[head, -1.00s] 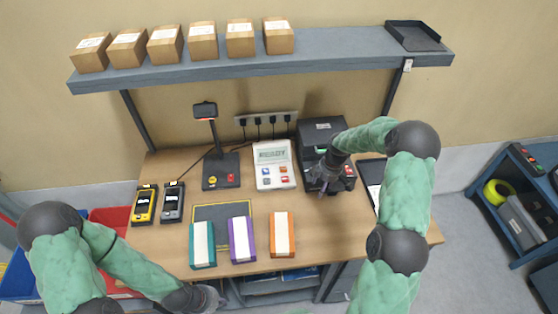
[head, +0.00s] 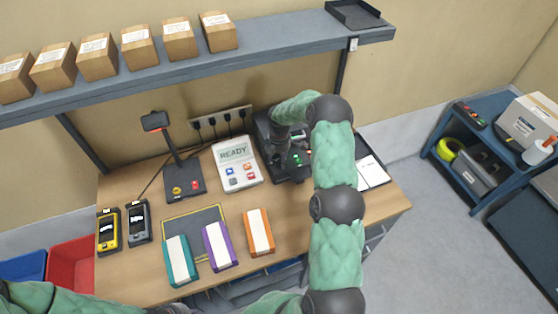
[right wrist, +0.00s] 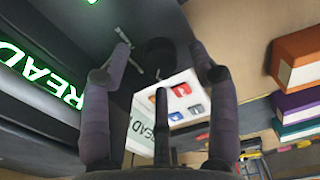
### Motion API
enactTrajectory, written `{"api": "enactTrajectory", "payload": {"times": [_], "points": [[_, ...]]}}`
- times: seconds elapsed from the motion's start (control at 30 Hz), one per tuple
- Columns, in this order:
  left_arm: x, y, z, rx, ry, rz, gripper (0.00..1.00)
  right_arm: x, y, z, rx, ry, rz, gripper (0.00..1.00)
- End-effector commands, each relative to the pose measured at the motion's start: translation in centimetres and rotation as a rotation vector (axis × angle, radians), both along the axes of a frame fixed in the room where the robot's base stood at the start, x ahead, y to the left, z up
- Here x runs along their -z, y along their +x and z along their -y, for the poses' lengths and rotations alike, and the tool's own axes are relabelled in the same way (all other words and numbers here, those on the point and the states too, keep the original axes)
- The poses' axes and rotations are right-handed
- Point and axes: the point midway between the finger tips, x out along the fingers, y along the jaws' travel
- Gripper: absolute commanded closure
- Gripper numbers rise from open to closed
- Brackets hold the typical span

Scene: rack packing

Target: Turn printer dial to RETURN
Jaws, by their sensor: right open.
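The black printer (head: 264,128) stands at the back right of the desk, partly hidden by my right arm. In the right wrist view its dark body carries a lit green display (right wrist: 40,75) with letters starting "READ". A dark round knob (right wrist: 160,50), seemingly the dial, shows between and beyond my fingertips; its pointer setting cannot be read. My right gripper (right wrist: 162,62) is open, its fingers spread either side of the knob; contact cannot be told. In the head view the right gripper (head: 297,155) is at the printer's front. My left gripper is out of view.
A white READY panel (head: 236,163) with coloured buttons stands left of the printer. A scanner stand (head: 183,180), two handheld devices and teal, purple and orange boxes (head: 258,232) share the desk. A shelf of cartons (head: 290,40) hangs above. A tray with paper (head: 372,170) lies right.

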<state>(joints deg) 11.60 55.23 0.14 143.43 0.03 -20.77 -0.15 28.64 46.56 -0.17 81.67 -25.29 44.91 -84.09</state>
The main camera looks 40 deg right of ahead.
Motion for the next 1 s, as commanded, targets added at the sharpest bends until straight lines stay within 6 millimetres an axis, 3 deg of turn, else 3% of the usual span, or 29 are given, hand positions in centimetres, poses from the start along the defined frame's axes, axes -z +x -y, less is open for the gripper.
{"api": "enactTrajectory", "payload": {"times": [0.2, 0.47, 0.5, 0.7, 1.0], "points": [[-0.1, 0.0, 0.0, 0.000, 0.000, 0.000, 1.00, 1.5, 0.0, 0.0, 0.001, 0.000, 0.000, 0.40], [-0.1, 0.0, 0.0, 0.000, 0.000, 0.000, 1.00, 1.6, 0.0, 0.0, 0.001, 0.001, 0.001, 0.40], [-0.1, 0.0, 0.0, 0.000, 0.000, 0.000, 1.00, 1.6, 0.0, 0.0, 0.001, 0.001, 0.001, 0.42], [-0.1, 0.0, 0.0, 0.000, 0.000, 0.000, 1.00, 1.6, 0.0, 0.0, 0.000, 0.001, 0.001, 0.96], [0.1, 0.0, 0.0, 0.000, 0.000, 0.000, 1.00, 1.6, 0.0, 0.0, 0.019, -0.001, 0.002, 0.96]]}}
